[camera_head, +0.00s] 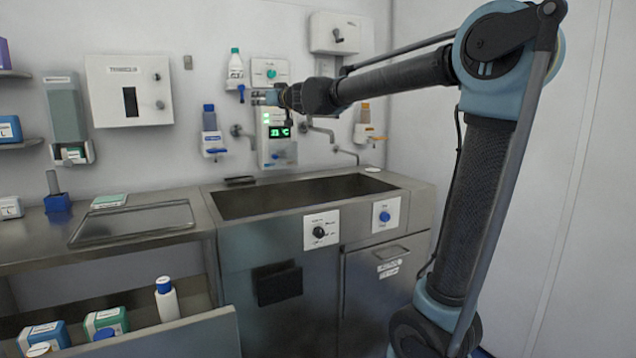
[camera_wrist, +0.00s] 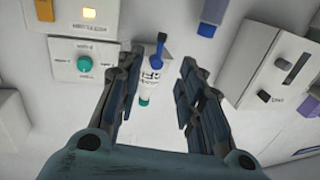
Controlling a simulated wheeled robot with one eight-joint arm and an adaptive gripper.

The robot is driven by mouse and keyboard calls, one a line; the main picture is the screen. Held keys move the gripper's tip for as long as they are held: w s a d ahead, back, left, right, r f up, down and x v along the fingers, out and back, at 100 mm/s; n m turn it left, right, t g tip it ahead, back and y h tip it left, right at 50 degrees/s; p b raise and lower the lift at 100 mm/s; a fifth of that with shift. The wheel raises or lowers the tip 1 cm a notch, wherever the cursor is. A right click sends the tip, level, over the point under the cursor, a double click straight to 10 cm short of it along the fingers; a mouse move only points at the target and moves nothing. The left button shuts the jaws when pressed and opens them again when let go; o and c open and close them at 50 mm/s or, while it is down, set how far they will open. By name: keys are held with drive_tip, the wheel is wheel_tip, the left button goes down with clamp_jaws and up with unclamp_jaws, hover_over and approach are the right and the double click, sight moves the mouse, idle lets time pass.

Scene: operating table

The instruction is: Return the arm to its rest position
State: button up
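My arm reaches in from the right in the head view, its forearm stretched left above the sink. My gripper (camera_head: 264,97) is at its end, near the wall in front of the panels. In the wrist view my gripper (camera_wrist: 158,78) has its two fingers spread apart with nothing held between them. A white bottle with a green cap (camera_wrist: 149,82) shows in the gap, on the wall beyond the fingers. The same wall bottle (camera_head: 235,70) is just left of my gripper in the head view.
The steel sink (camera_head: 300,196) lies below my forearm. Wall dispensers (camera_head: 209,132) and a white box (camera_head: 130,92) hang behind. An open drawer (camera_head: 170,338) at lower left holds bottles and boxes. A flat tray (camera_head: 130,226) lies on the counter.

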drive_tip(key=s+d+f+m+g+h, duration=0.2)
drive_tip(key=s+d+f+g+h, duration=0.1)
drive_tip(key=s+d+f, duration=1)
drive_tip(key=s+d+f+m+g+h, duration=0.3)
drive_tip(key=s+d+f, duration=0.9)
drive_tip(key=d+f, duration=0.5)
drive_tip(key=s+d+f+m+g+h, duration=0.3)
drive_tip(key=s+d+f+h, duration=0.3)
drive_tip(key=s+d+f, duration=0.7)
wheel_tip(320, 180, down, 6)
drive_tip(key=d+g, duration=0.1)
drive_tip(key=d, duration=0.1)
drive_tip(key=shift+s+d+g, duration=0.3)
drive_tip(key=shift+s+d, duration=0.05)
drive_tip(key=shift+r, duration=0.15)
drive_tip(key=shift+w, duration=0.3)
